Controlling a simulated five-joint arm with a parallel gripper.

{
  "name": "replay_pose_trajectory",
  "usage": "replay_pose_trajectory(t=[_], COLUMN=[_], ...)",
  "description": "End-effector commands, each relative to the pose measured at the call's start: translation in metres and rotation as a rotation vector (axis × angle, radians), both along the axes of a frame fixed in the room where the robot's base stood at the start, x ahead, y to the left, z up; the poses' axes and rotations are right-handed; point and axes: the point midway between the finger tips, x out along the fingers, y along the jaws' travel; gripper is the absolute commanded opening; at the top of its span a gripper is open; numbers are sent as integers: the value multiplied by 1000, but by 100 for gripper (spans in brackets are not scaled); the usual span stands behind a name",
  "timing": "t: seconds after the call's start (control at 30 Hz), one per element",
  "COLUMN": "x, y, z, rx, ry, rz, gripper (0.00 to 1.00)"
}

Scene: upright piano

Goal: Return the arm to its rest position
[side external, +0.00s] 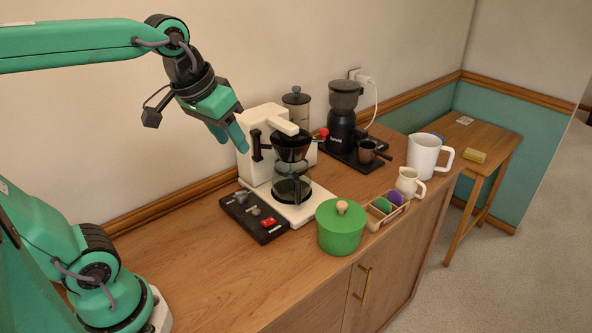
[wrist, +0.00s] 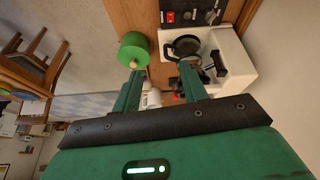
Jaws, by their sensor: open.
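My arm reaches in from the left, raised well above the wooden cabinet top (side external: 180,255). The coffee maker with its glass carafe (side external: 291,188) also shows in the wrist view (wrist: 232,62), beyond the right finger.
A dark switch panel (side external: 254,217) lies before the coffee maker. A green lidded pot (side external: 341,227), egg tray (side external: 372,222), cream jug (side external: 409,183) and white pitcher (side external: 422,155) stand to the right. A black grinder (side external: 343,115) stands behind. The cabinet's left part is clear.

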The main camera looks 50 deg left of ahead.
Motion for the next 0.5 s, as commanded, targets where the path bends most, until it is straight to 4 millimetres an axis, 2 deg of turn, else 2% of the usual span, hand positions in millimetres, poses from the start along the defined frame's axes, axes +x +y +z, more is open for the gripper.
replay_pose_trajectory(t=[0.03,0.2,0.33,0.5], x=[-11,-39,-52,-59], y=[-1,-3,-4,-4], z=[-7,-30,-44,-52], rx=[8,33,47,56], ry=[-15,-53,-74,-85], rz=[-21,-81,-112,-129], gripper=[43,43,43,43])
